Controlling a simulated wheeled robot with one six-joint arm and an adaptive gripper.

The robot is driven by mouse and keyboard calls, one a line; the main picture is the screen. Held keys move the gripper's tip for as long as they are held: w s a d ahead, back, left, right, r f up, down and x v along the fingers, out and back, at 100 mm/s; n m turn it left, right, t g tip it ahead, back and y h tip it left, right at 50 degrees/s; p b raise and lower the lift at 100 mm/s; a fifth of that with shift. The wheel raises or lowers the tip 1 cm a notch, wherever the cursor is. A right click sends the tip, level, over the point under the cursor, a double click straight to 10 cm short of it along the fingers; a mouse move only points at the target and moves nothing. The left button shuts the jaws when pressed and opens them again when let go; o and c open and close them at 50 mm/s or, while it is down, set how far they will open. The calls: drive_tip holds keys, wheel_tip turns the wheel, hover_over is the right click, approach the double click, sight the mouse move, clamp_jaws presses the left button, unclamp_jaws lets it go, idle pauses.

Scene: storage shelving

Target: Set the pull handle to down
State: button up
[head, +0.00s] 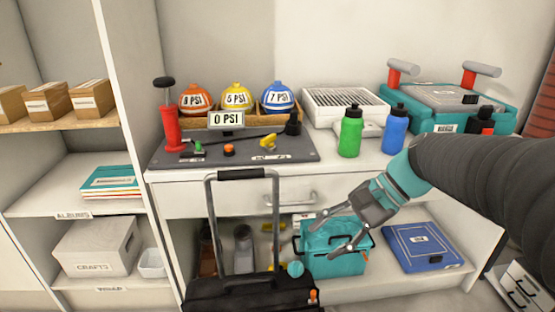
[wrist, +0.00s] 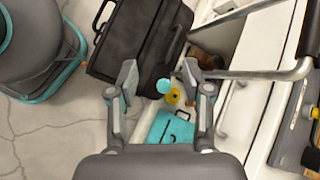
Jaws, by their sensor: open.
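The pull handle (head: 212,222) rises from a black suitcase (head: 250,292) in the head view. Its two grey rods are extended upward, with a black grip (head: 241,174) across the top. In the wrist view the rods (wrist: 255,74) run right from the suitcase (wrist: 135,40), and the grip (wrist: 313,35) is at the right edge. My gripper (head: 324,234) is open and empty, right of the handle and in front of a teal toolbox. The wrist view also shows my open gripper (wrist: 159,82), its fingers apart from the rods.
A white cabinet with a drawer (head: 240,196) stands behind the handle. Its lower shelf holds the teal toolbox (head: 335,262) and a blue case (head: 422,247). A small teal ball (head: 295,268) shows near the suitcase.

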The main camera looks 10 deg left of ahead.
drive_tip(key=w+a+r+m+g+y, duration=0.25)
drive_tip(key=w+y, duration=0.25)
drive_tip(key=w, duration=0.3)
drive_tip(key=m+g+y+p, duration=0.1)
drive_tip(key=m+y, duration=0.1)
drive_tip(key=y, duration=0.2)
approach(272, 172)
drive_tip(key=x, duration=1.2)
drive_tip(key=shift+w+a+f, duration=0.15)
drive_tip(key=shift+w+a, duration=0.05)
drive_tip(key=shift+a, duration=0.2)
clamp_jaws()
